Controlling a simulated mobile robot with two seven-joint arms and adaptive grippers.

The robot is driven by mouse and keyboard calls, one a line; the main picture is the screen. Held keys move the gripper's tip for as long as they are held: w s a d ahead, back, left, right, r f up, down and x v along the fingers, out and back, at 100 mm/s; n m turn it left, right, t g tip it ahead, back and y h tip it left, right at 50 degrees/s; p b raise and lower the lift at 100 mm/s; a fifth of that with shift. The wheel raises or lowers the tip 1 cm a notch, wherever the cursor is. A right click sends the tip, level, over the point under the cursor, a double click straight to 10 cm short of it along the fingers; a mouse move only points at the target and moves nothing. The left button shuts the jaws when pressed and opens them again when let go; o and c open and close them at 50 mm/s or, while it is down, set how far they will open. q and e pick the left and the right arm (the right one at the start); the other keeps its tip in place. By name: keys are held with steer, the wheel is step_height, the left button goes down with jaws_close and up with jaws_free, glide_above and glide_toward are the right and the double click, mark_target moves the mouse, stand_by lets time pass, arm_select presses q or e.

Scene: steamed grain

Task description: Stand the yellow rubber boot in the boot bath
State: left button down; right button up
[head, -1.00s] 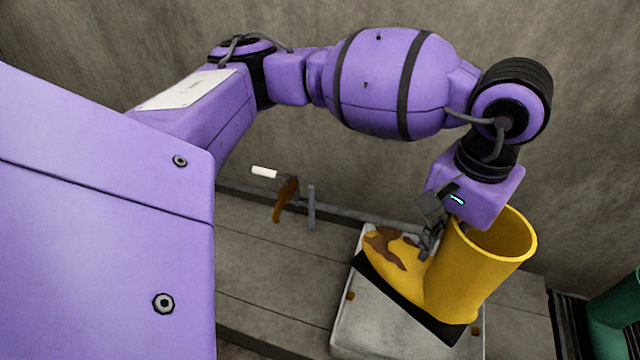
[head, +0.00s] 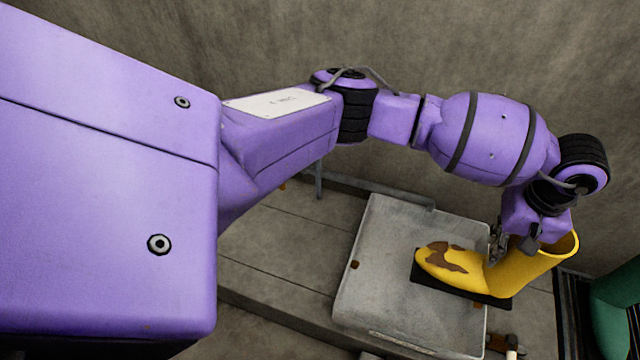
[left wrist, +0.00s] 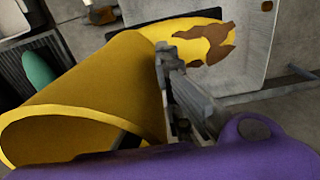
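The yellow rubber boot (head: 515,272), with a brown muddy patch on its toe and a dark sole, is held by my left gripper (head: 498,246). The gripper is shut on the shaft wall near the ankle, with the fingers (left wrist: 172,85) beside the shaft in the left wrist view. The toe points left in the head view and the shaft opens toward the upper right. The boot shows over the right part of a pale grey shallow tray (head: 385,285), which may be the boot bath. I cannot tell whether the sole touches it. My right gripper is not in view.
A dark ridged rack (head: 568,315) with a teal boot (head: 615,310) stands at the far right. A brush-like tool with a pale handle (head: 511,346) lies at the tray's front right. A grey wall runs behind. The tray's left part is clear.

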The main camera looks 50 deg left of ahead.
arm_select(q)
steer(key=w+a+f+b, duration=0.2)
steer(key=a+f+b, duration=0.4)
steer(key=a+f, duration=0.6)
steer(key=shift+w+a+f, duration=0.15)
steer(key=shift+a+f, duration=0.15)
steer(key=shift+f, duration=0.1)
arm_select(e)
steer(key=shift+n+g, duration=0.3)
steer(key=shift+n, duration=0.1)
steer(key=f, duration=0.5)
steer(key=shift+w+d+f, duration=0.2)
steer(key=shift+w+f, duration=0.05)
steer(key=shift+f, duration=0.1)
arm_select(q)
steer(key=c, duration=2)
jaws_free()
